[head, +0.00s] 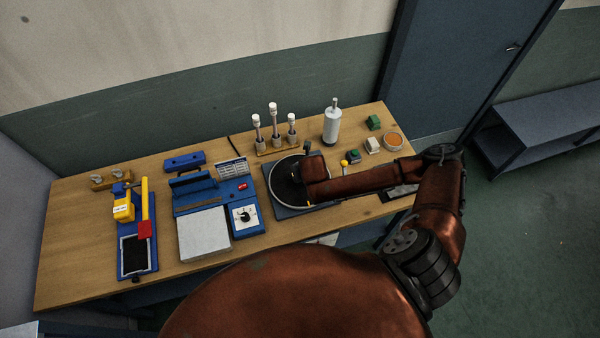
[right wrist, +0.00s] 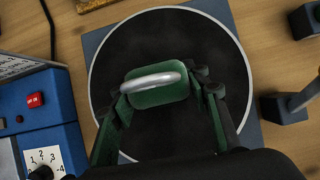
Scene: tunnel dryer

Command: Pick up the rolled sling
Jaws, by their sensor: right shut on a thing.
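My right gripper (right wrist: 158,90) is shut on a small green rounded piece (right wrist: 150,97) with a pale curved bar across its top, which looks like the rolled sling. In the right wrist view the piece sits between the two fingers, above a black round plate (right wrist: 195,45) with a pale rim. I cannot tell how high it is above the plate. In the head view my right arm reaches in from the right, and its hand is over the black plate (head: 284,185). The held piece is hidden there. My left gripper is not in view.
A blue device with a dial (head: 245,218) stands left of the plate. A blue stand with a yellow lever (head: 137,245) is further left. White-capped posts (head: 273,115) and a grey cylinder (head: 331,126) stand behind. Small blocks (head: 374,122) and an orange-filled bowl (head: 393,141) are at the right.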

